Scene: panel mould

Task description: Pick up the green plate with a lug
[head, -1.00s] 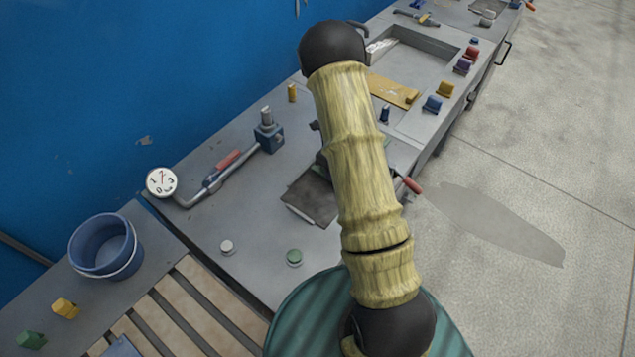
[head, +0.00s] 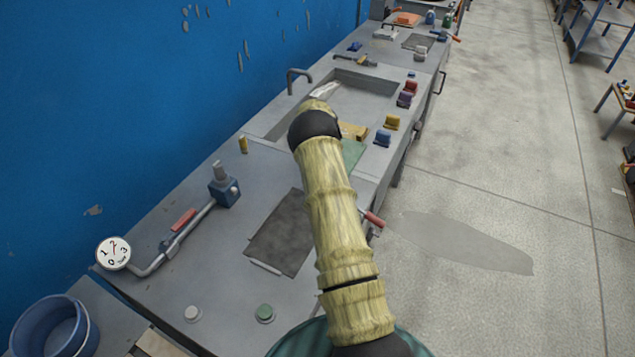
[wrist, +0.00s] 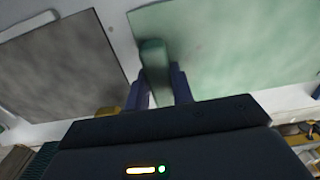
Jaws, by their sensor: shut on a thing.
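The green plate with a lug (wrist: 235,45) fills the upper right of the wrist view. Its green lug (wrist: 154,62) stands between the two fingers of my gripper (wrist: 158,88), which is shut on it. In the head view a part of the green plate (head: 353,154) shows just right of my arm, near the sink edge. My arm hides the gripper and the rest of the plate there. I cannot tell how high the plate is above the counter.
A dark grey plate (head: 283,235) lies on the counter, left of my arm. A lever with a round dial (head: 113,253) and a blue block (head: 224,190) stand toward the wall. Open floor is right.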

